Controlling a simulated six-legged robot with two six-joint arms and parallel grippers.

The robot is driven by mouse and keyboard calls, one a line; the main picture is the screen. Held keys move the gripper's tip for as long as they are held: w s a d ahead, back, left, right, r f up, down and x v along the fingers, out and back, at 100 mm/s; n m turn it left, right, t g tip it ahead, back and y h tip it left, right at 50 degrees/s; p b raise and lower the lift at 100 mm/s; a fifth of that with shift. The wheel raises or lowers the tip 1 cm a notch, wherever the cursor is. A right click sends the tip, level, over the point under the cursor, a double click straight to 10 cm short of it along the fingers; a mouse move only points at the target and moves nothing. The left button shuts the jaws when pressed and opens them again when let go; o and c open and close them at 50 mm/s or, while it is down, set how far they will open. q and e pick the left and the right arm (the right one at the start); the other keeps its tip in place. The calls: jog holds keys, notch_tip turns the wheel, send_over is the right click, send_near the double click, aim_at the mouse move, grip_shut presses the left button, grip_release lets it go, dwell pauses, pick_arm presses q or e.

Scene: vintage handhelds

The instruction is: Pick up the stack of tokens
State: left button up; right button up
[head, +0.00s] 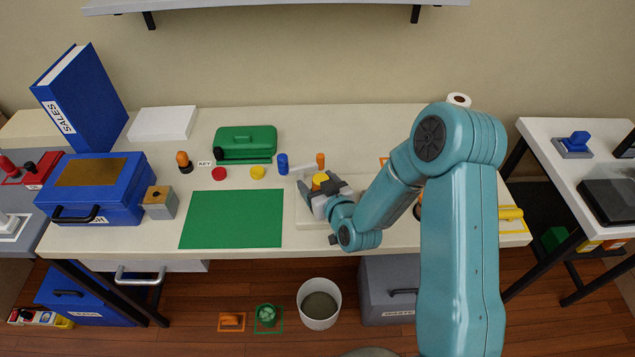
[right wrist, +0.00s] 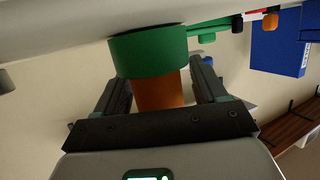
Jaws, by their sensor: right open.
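My right gripper (head: 325,186) is low over the pale board on the desk, with its jaws open. A round stack (right wrist: 150,62) stands between its fingers. In the right wrist view the stack has a wide green part against the pale surface and a narrower orange part toward the palm. The fingers flank the orange part, and a gap shows on at least the right side. In the head view only the stack's orange-yellow top (head: 320,180) shows between the jaws; the rest is hidden. My left gripper is not in view.
A blue cylinder (head: 282,164) and an orange peg (head: 320,160) stand just behind the gripper. Yellow (head: 258,172) and red (head: 219,174) discs lie farther left. A green mat (head: 232,219) lies bare at front left. A green case (head: 246,142) is at the back.

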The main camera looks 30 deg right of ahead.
jog(key=shift+w+d, duration=0.1)
jog(key=shift+w, duration=0.05)
jog(key=c, duration=1.2)
notch_tip(320, 180, up, 20)
jog(key=shift+p, duration=0.4)
